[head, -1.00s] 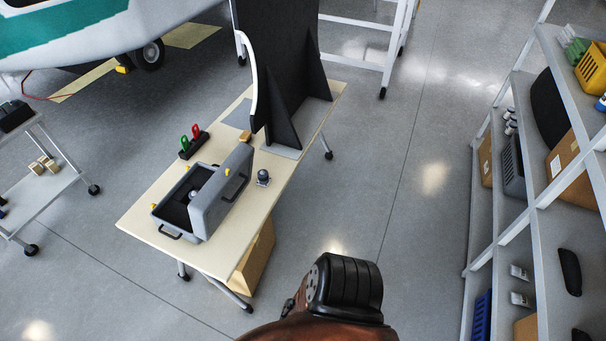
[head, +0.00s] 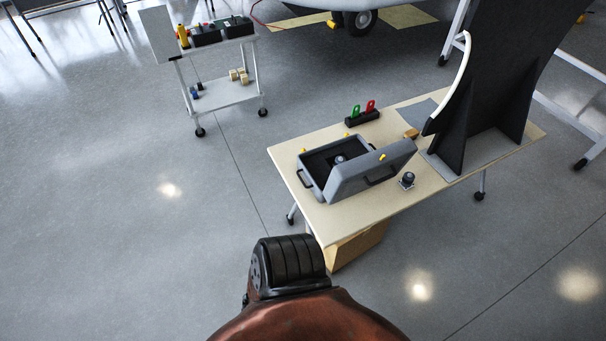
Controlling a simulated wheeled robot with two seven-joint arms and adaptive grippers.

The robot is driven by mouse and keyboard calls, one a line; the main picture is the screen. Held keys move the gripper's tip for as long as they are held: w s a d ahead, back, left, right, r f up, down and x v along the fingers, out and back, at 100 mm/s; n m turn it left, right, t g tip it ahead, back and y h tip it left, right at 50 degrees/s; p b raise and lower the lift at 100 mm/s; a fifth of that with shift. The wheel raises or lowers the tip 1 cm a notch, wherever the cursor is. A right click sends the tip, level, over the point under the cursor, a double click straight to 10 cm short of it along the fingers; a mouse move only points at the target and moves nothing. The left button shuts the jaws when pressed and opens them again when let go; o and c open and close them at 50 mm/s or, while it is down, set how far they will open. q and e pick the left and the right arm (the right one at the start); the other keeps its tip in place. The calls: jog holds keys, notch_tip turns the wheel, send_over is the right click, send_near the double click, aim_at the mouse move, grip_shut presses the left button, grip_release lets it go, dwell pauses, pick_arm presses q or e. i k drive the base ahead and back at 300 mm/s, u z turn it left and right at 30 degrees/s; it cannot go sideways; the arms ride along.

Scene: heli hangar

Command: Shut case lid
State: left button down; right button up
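A grey case (head: 316,176) stands open on the wooden table, in the head view right of centre. Its lid (head: 370,169) is raised and leans out to the right, with a dark handle and a yellow latch showing. The dark inside holds a small round grey object (head: 340,159). Another yellow latch shows at the case's back edge. Neither of my grippers is in view; only a dark and copper-coloured part of my own body shows at the bottom.
The table (head: 290,155) also bears a holder with green and red tags (head: 362,115), a small dome-shaped device (head: 407,180) beside the lid and a large black stand (head: 482,90). A cardboard box (head: 357,245) is underneath. A white cart (head: 225,92) stands back left. Floor at left is clear.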

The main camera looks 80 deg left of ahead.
aim_at(352, 177)
jog(key=u, duration=2)
jog(key=i, duration=0.5)
jog(key=z, duration=0.2)
jog(key=k, duration=0.3)
jog(key=u, duration=0.65)
jog(key=i, duration=0.3)
jog(key=z, duration=0.2)
